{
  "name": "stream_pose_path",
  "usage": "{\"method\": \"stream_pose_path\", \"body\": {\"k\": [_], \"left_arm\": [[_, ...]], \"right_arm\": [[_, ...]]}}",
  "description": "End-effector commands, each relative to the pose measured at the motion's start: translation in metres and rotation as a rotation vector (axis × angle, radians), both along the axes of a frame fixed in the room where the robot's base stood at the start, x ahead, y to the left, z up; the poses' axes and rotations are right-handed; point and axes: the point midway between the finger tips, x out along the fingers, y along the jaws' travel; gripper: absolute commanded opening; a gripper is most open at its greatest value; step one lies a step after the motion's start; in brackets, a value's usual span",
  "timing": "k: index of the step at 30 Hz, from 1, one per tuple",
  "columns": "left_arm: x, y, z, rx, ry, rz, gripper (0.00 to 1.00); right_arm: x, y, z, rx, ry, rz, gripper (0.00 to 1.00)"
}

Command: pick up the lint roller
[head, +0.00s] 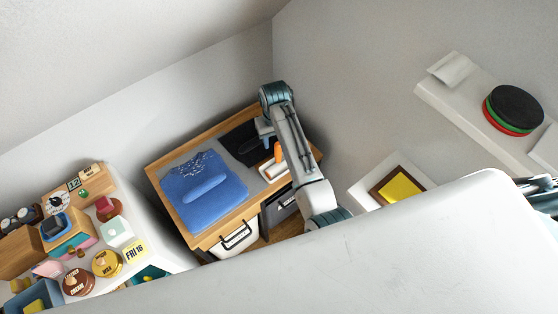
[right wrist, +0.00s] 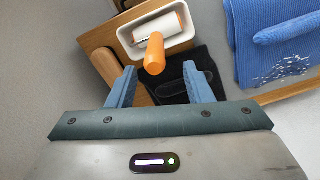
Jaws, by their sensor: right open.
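The lint roller has an orange handle (right wrist: 155,54) and a white roll (right wrist: 157,27). It rests in a small white tray (right wrist: 187,38), with the handle sticking out over the tray's near edge. In the head view the orange handle (head: 278,152) shows beside my right arm, which hides part of the tray. My right gripper (right wrist: 160,80) is open and empty. In the right wrist view its blue fingers stand either side of the line of the handle, with the handle's end just ahead of them. My left gripper is not in view.
The tray is on a wooden table (head: 160,172) with a folded blue cloth (head: 204,190). A black mat (right wrist: 179,88) with a dark object lies next to the tray. A crowded white cabinet stands left; a shelf (head: 440,98) is at right.

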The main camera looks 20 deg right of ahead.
Motion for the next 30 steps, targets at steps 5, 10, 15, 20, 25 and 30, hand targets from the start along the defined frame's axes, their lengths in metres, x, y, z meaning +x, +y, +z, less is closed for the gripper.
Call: {"method": "stream_pose_path", "body": {"k": [5, 10, 15, 20, 25, 30], "left_arm": [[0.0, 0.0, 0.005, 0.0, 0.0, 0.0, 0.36], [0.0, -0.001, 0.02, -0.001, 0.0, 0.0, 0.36], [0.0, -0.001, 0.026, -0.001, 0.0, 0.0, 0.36], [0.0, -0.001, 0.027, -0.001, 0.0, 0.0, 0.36], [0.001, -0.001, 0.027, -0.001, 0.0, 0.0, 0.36], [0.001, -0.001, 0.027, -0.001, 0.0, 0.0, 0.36]], "right_arm": [[-0.001, -0.001, -0.014, 0.0, 0.001, 0.0, 0.46], [-0.007, -0.003, -0.031, 0.0, 0.004, 0.0, 0.46], [-0.009, -0.004, -0.057, 0.0, 0.002, 0.0, 0.46], [-0.008, -0.004, -0.066, 0.0, -0.001, 0.0, 0.46], [-0.008, -0.004, -0.067, 0.0, -0.001, 0.0, 0.46], [-0.008, -0.004, -0.066, 0.001, -0.001, 0.0, 0.17]]}}
